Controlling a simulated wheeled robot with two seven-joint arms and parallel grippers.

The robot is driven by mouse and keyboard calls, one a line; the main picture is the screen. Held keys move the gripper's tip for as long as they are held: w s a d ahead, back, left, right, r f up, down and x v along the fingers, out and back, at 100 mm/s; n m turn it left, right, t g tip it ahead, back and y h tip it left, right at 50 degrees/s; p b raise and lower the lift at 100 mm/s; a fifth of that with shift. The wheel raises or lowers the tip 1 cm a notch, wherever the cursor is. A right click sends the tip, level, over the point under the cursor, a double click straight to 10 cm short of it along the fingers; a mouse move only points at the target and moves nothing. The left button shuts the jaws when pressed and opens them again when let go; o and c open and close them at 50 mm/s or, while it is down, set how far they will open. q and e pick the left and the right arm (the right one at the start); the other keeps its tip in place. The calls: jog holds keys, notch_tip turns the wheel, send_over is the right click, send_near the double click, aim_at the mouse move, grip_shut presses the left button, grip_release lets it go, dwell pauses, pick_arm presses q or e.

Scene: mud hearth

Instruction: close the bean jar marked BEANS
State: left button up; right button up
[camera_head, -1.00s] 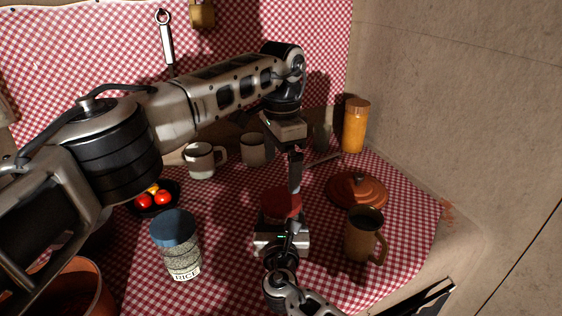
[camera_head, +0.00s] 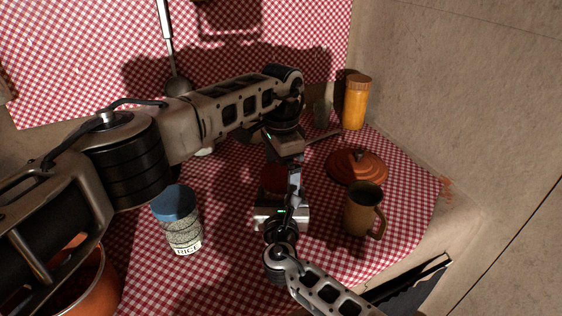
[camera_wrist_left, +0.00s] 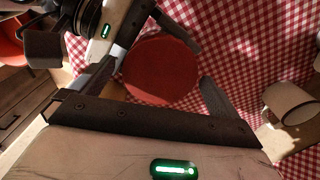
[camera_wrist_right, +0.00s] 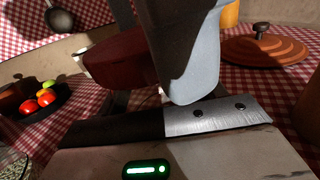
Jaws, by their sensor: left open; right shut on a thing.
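A jar with a round red lid (camera_head: 275,177) stands mid-table; its label is hidden. The lid also shows in the left wrist view (camera_wrist_left: 160,70) and, dark red, in the right wrist view (camera_wrist_right: 115,58). My left gripper (camera_head: 284,168) is open, coming from above, with its fingers on either side of the lid and gaps visible around it. My right gripper (camera_head: 281,212) is low in front of the jar and shut on it; the jar body is mostly hidden behind the gripper. I cannot tell whether the lid is fully seated on the jar.
A blue-lidded RICE jar (camera_head: 182,228) stands to the left. A brown mug (camera_head: 360,212) and a terracotta lid (camera_head: 357,168) are to the right. An orange jar (camera_head: 355,105) stands at the back right. A bowl of vegetables (camera_wrist_right: 42,100) shows in the right wrist view.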

pick_arm(q)
jog(key=c, duration=1.1)
jog(key=shift+o, duration=0.2)
